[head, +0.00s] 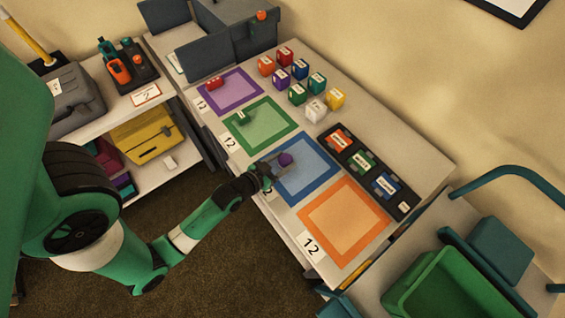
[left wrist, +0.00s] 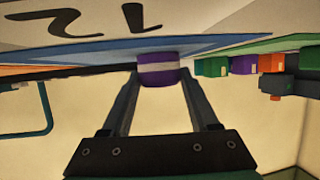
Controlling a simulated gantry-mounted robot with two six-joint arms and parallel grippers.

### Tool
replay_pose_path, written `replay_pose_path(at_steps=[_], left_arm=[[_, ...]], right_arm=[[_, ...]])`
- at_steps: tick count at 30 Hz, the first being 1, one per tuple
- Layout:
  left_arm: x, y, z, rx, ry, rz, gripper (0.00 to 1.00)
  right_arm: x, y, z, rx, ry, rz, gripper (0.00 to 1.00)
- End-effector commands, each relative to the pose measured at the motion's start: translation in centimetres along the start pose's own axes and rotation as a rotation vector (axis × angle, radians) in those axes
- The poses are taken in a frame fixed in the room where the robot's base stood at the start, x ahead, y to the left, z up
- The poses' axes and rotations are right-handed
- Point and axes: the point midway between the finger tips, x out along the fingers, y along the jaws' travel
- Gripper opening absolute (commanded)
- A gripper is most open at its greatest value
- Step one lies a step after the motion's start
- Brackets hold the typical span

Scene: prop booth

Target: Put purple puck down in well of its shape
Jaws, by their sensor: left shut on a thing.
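The purple puck (head: 285,159) is over the blue-bordered square (head: 312,189) on the white table, near its upper left part. In the left wrist view, which is upside down, the puck (left wrist: 158,68) shows a pale band and sits between the fingertips of my left gripper (left wrist: 158,82). My left gripper (head: 276,163) is shut on it in the head view too. The puck is very close to the blue square; I cannot tell whether it touches. No well of the puck's shape can be made out. My right gripper is not in view.
Purple (head: 229,91), green (head: 262,129) and orange (head: 343,220) squares lie in line with the blue one. Several coloured cubes (head: 297,92) stand behind them. A black tray (head: 368,173) with labelled blocks lies to the right. Small pieces lie on the purple and green squares.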

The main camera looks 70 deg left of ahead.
Motion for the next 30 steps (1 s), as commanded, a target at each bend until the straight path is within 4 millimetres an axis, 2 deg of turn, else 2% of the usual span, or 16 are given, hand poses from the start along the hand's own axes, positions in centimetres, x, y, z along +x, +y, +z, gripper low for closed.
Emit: replay_pose_path(at_steps=[3, 4, 8, 17, 20, 23, 30], left_arm=[[0.1, 0.0, 0.3, 0.000, 0.000, 0.000, 0.03], [0.1, 0.0, 0.2, 0.000, -0.001, 0.000, 0.66], [0.1, 0.0, 0.1, 0.000, 0.000, 0.000, 0.90], [0.0, 0.0, 0.0, 0.000, 0.000, 0.000, 0.91], [-0.7, 0.0, 0.0, 0.000, -0.003, 0.000, 0.91], [-2.5, 0.0, -0.1, -0.001, -0.004, 0.000, 0.91], [-8.4, 0.0, -0.1, -0.002, -0.005, 0.000, 0.91]], right_arm=[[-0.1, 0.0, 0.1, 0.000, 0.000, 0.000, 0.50], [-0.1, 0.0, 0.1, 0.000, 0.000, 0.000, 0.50], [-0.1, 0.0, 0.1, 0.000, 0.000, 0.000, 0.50], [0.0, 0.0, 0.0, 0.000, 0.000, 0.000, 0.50], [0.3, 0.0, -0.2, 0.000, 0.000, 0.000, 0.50], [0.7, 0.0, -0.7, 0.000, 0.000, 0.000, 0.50], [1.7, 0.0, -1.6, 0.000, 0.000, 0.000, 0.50]])
